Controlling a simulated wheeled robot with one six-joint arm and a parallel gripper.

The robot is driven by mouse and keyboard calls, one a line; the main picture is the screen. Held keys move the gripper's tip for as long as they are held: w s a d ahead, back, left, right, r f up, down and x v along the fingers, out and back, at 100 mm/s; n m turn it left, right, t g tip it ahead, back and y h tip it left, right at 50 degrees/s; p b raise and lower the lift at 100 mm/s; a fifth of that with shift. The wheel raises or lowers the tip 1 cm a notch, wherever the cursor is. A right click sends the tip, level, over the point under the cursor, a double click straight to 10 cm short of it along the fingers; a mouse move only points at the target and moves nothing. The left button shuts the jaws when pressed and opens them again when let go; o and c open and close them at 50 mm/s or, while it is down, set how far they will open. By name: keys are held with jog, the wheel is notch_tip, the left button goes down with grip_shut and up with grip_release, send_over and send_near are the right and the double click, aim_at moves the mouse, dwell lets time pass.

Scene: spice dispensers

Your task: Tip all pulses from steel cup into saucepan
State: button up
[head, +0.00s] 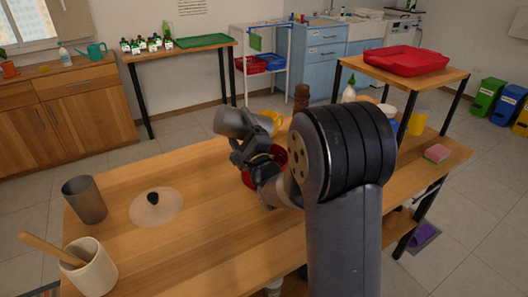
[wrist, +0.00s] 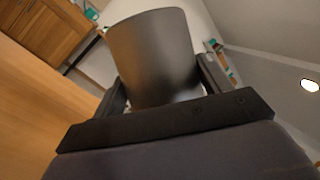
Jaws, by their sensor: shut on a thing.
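My gripper (head: 250,154) is shut on the steel cup (head: 234,122) and holds it well tilted above the table. In the wrist view the steel cup (wrist: 153,58) sits between the two fingers (wrist: 160,92), and its outer wall faces the camera. A red saucepan (head: 279,156) is partly hidden behind my gripper and wrist; only part of its red side shows. I cannot see into the cup or the saucepan, and no pulses are visible. I cannot tell whether the cup's mouth is over the saucepan.
On the wooden table (head: 190,255) stand a grey metal cup (head: 85,200), a pale lid with a dark knob (head: 155,206) and a cream crock with a wooden spoon (head: 92,272). A yellow mug (head: 271,120) and a brown mill (head: 301,97) stand behind my gripper.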

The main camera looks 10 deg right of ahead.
jog(key=shift+d+r+m+h+b, duration=0.35)
jog(key=shift+d+m+b, duration=0.15)
jog(key=shift+m, duration=0.5)
